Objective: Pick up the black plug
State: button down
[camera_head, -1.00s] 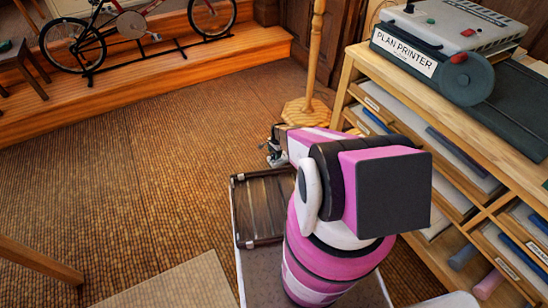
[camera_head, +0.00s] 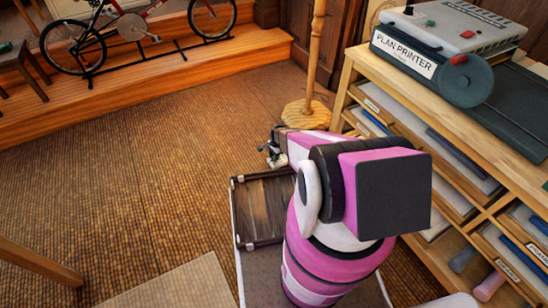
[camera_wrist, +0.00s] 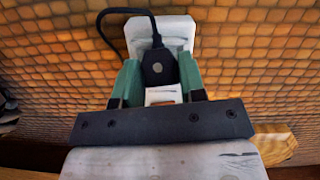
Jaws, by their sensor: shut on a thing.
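The black plug (camera_wrist: 158,68) is between the two green fingers of my gripper (camera_wrist: 159,72) in the wrist view, and the fingers are shut on it. A black cable (camera_wrist: 106,40) loops from the plug to the left. A pale, whitish block (camera_wrist: 178,28) shows just behind the plug. I cannot tell whether the plug touches it or sits in it. In the head view my gripper (camera_head: 273,155) is small, low over the floor, left of my arm. The plug is too small there to make out clearly.
A wooden pole stand (camera_head: 308,112) is just beyond my gripper. A wooden drawer cabinet (camera_head: 450,120) with a plan printer (camera_head: 435,60) stands on the right. A wooden step (camera_head: 180,75) with a bicycle is at the back.

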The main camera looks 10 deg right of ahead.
notch_tip(320, 180, up, 4)
jog(key=shift+s, duration=0.1)
jog(key=s+a+r, duration=0.6)
jog(key=a, duration=0.3)
jog(key=w+d+f+y, duration=0.1)
jog(key=w+d+y, duration=0.1)
jog(key=d, duration=0.1)
jog(key=w+d+f+m+g+y, duration=0.1)
jog(key=w+d+y, duration=0.1)
jog(key=d+y, duration=0.1)
jog(key=w+d+f+g+y, duration=0.1)
jog(key=w+d+f+y, duration=0.1)
jog(key=d, duration=0.3)
jog(key=shift+w+d+m, duration=0.25)
jog(key=shift+w+m, duration=0.05)
jog(key=shift+w, duration=0.15)
jog(key=shift+f, duration=0.1)
jog(key=shift+f, duration=3.2)
